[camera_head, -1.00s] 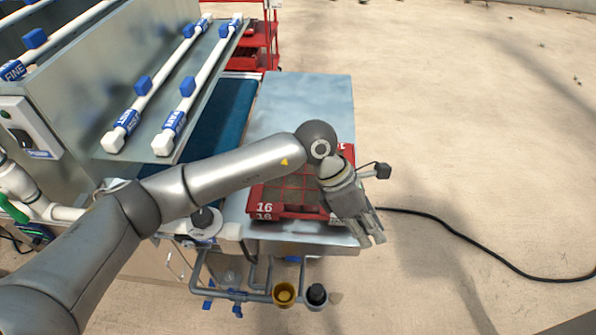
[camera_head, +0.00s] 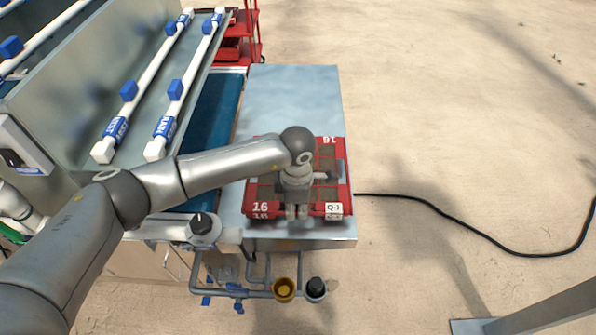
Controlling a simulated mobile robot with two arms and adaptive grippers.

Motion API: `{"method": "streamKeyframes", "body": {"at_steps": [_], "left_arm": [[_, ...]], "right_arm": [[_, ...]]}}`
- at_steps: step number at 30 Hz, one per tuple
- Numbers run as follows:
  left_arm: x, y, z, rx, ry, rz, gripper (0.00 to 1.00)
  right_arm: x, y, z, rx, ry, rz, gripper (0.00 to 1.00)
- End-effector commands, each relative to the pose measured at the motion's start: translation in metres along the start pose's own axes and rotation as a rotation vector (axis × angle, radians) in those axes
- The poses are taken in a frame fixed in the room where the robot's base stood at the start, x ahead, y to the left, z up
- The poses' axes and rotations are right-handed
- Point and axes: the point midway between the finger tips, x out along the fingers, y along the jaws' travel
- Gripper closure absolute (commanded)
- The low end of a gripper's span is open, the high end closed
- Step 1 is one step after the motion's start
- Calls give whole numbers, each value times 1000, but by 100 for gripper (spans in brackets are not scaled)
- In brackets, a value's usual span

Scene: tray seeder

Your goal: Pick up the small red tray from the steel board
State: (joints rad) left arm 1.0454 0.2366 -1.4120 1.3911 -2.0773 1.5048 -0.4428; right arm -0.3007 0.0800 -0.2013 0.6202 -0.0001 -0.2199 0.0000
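The small red tray (camera_head: 341,176) sits on the steel board (camera_head: 297,90), towards its near end. It has square cells with dark fill, white "16" marks and a white label at its near right corner. My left gripper (camera_head: 296,214) is over the near edge of the tray, pointing down, and my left arm hides the tray's middle and left part. The fingers look close together, but I cannot tell whether they are open or shut, or whether they touch the rim. My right gripper is not in view.
A blue belt (camera_head: 214,120) runs left of the board, beside the machine with white pipes (camera_head: 190,85). A red rack (camera_head: 246,35) stands behind. Pipes and a yellow cup (camera_head: 284,290) are below the near edge. A black cable (camera_head: 470,232) lies on the open floor at right.

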Motion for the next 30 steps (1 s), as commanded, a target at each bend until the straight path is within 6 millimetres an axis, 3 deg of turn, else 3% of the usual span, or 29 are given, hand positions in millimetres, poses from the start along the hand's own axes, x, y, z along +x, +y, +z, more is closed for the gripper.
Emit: {"method": "streamKeyframes", "body": {"at_steps": [1, 8, 14, 18, 30], "left_arm": [[4, -3, 0, -1, 1, -6, 82], [27, -1, 0, 1, -1, 0, 82], [28, -1, 0, 1, -1, 0, 83], [28, -1, 0, 0, -1, 0, 100], [25, 1, 1, 0, -3, 4, 100]], "right_arm": [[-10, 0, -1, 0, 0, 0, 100], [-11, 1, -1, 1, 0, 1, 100], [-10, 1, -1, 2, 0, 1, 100], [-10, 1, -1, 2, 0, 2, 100], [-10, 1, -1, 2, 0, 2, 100]]}}
